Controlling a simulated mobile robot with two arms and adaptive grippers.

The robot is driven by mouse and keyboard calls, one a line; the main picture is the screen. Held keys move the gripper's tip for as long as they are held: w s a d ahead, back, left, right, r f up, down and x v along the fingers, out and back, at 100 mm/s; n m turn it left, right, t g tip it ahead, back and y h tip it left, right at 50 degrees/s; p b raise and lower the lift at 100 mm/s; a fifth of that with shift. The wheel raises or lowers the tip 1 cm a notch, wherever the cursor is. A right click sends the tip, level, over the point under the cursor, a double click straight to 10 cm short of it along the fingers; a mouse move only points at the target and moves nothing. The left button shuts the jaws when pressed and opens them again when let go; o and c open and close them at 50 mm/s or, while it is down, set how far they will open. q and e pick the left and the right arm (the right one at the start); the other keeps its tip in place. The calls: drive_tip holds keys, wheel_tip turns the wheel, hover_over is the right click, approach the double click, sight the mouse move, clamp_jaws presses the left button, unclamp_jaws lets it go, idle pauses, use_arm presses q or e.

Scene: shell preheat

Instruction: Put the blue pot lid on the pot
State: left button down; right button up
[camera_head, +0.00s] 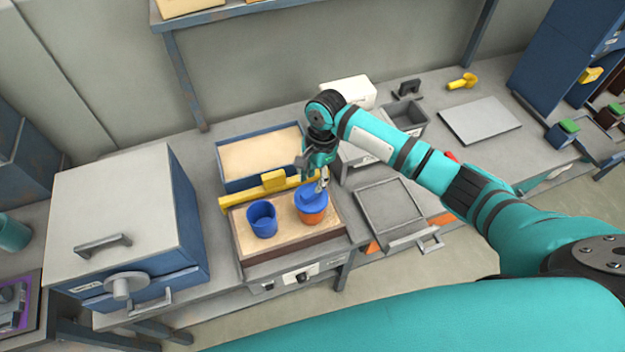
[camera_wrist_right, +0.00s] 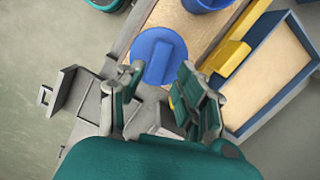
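The blue pot lid (camera_head: 311,197) is a disc with a raised bar handle. In the head view it sits over the orange pot (camera_head: 313,216) on the right part of the wooden board. In the right wrist view the lid (camera_wrist_right: 159,55) lies just past the fingertips and hides whatever is under it. My right gripper (camera_head: 322,184) is right above the lid. In the right wrist view my right gripper (camera_wrist_right: 162,82) has its fingers spread, with nothing held between them. Whether a fingertip touches the lid I cannot tell. My left gripper is not in view.
An open blue pot (camera_head: 262,219) stands left of the orange pot on the board (camera_head: 288,238). A yellow bar (camera_head: 240,194) and a blue-rimmed tray (camera_head: 223,163) lie behind. A grey tray (camera_head: 390,207) is to the right. A large grey-blue box (camera_head: 125,210) stands left.

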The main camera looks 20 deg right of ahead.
drive_tip(key=shift+w+d+r, duration=0.1)
drive_tip(key=shift+d+r, duration=0.1)
drive_tip(key=shift+r, duration=1.2)
drive_tip(key=shift+d+r, duration=0.2)
drive_tip(key=shift+r, duration=1.15)
